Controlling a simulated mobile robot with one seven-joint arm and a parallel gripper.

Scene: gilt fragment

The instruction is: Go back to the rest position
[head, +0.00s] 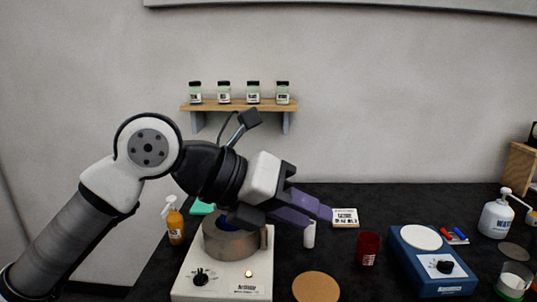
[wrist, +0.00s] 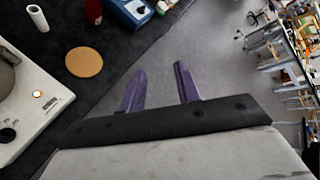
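My gripper (head: 318,211) is in the middle of the head view, above the black bench, with its purple fingers pointing right and slightly down. In the wrist view the two purple fingers (wrist: 160,88) stand apart with nothing between them, and grey floor shows behind the gap. My gripper is open and empty. My arm reaches in from the lower left and passes in front of a metal pot (head: 232,243) on a white hotplate (head: 222,283). Part of the pot's opening is hidden by my arm.
An orange spray bottle (head: 175,222) stands left of the hotplate. A cork mat (head: 316,288), a white cylinder (head: 309,235), a red cup (head: 368,248) and a blue scale (head: 432,270) stand to the right. A shelf (head: 240,105) with several jars hangs on the wall behind.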

